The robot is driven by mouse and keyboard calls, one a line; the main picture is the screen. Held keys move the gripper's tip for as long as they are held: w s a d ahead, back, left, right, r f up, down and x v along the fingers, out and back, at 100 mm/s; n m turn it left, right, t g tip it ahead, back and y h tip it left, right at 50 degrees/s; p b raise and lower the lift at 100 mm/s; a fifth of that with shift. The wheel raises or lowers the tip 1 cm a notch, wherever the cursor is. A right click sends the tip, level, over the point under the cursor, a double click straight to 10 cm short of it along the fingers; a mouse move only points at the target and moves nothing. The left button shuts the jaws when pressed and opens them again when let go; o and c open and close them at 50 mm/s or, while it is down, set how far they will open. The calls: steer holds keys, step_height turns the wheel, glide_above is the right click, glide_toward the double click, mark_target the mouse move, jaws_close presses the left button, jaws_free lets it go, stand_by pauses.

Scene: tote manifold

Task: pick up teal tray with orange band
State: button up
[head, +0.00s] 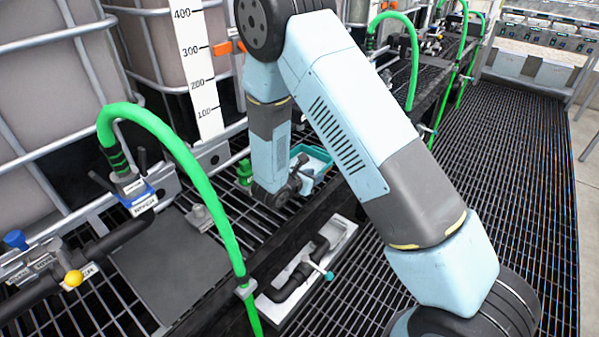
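A teal tray (322,154) with a pale inside sits on the black grating ledge beside the totes, near the middle of the head view. My wrist and gripper hide much of it, and I see no orange band on the part that shows. My gripper (303,180) is at the tray's near side, pointing to the right in the picture. The fingers are small and dark here. I cannot tell whether they touch the tray or are apart.
A green hose (196,178) arches up in front of the ledge at left. A white tray with black pipe fittings (335,232) lies below the ledge. A white level gauge (196,65) stands behind. The grated walkway (505,180) at right is clear.

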jaws_close()
stand_by(0.5)
